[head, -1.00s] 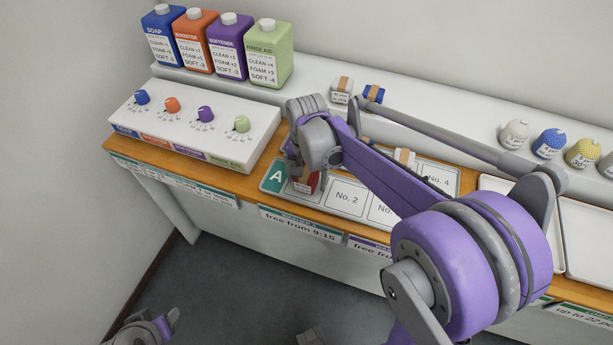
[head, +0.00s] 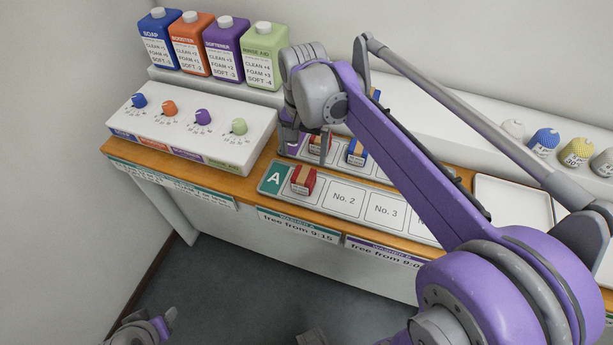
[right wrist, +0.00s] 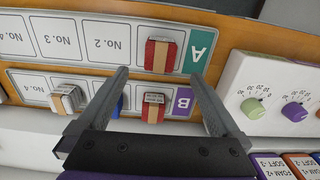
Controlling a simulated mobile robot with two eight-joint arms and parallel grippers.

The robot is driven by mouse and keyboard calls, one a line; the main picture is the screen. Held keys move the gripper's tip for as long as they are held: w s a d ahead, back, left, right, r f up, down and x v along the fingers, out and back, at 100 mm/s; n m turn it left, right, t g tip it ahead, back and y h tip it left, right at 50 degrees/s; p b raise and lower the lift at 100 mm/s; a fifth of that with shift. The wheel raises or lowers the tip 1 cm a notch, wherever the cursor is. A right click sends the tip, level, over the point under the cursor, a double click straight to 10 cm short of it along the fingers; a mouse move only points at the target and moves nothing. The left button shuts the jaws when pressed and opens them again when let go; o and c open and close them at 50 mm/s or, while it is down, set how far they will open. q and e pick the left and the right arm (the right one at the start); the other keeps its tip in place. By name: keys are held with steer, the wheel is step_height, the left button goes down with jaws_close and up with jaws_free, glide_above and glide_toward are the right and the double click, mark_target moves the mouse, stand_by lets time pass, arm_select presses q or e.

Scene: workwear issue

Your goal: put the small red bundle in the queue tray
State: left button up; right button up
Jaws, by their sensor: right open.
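A red bundle with a tan band (head: 303,181) sits in the first slot of the numbered tray marked A (head: 345,225); it also shows in the right wrist view (right wrist: 160,55). A second red bundle (right wrist: 153,108) lies in the tray marked B (right wrist: 182,101), partly hidden in the head view. I cannot tell surely which red bundle is smaller. My right gripper (head: 304,145) is open and empty, above and behind the tray A bundle, its fingers apart from it. My left gripper (head: 160,325) is low at the left, its jaws unclear.
A blue bundle (head: 356,152) and a white one (right wrist: 68,99) lie in tray B. A panel with several knobs (head: 190,125) stands left of the trays. Bottles (head: 215,45) stand behind it. Empty white trays (head: 512,203) lie to the right.

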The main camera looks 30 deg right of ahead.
steer(key=s+a+f+n+t, duration=0.2)
steer(key=s+a+f+n, duration=0.1)
steer(key=s, duration=0.4)
steer(key=s+a+f+n+t, duration=0.3)
steer(key=s+f+n, duration=0.3)
steer(key=s+f, duration=0.2)
steer(key=shift+s+a+n, duration=0.3)
